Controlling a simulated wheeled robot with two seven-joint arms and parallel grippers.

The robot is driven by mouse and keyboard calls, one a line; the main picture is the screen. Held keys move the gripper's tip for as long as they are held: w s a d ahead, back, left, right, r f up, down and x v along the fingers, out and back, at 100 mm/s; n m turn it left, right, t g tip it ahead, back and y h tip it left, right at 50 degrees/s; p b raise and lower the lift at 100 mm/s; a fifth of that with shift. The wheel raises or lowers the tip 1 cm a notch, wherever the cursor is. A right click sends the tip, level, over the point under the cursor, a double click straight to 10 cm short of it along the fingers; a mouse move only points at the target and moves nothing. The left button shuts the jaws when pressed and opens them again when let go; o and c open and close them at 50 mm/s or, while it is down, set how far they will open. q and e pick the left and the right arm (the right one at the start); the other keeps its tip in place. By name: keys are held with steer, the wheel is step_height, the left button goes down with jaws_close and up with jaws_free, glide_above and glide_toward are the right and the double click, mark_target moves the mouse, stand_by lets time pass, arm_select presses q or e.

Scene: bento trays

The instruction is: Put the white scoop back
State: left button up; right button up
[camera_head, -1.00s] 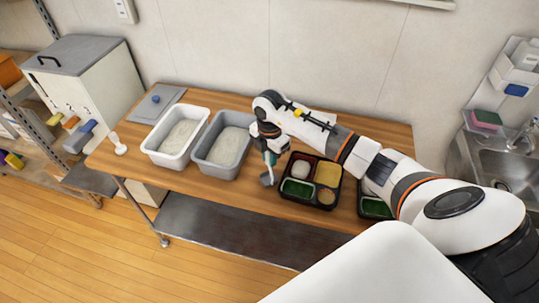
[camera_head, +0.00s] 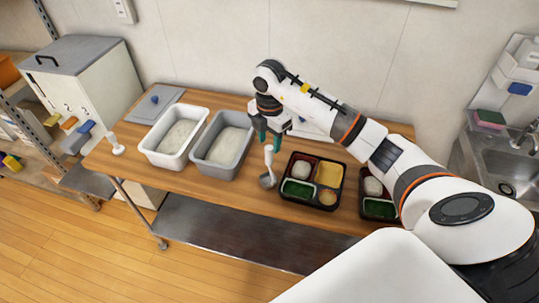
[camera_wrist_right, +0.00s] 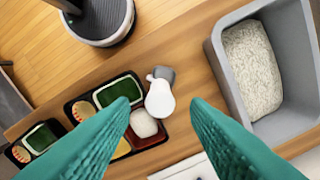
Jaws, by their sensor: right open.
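A scoop with a white handle (camera_head: 268,157) and a grey bowl (camera_head: 266,181) stands on the table between the grey rice bin and the near bento tray. It also shows in the right wrist view (camera_wrist_right: 159,101), seen from above between the fingers. My right gripper (camera_head: 269,139) is open, with green fingers, above the scoop handle and apart from it. A second scoop, all white (camera_head: 116,144), stands at the table's left end, beside the white rice bin (camera_head: 162,158). My left gripper is not in view.
The grey rice bin (camera_head: 205,168) stands left of my right gripper. A filled bento tray (camera_head: 311,205) lies to its right, with another tray (camera_head: 378,209) partly hidden by my arm. A grey lid (camera_head: 140,112) with a blue knob lies behind the white bin.

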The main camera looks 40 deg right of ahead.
step_height(320, 180, up, 5)
steer(key=shift+r+b, duration=0.15)
steer(key=shift+b, duration=0.4)
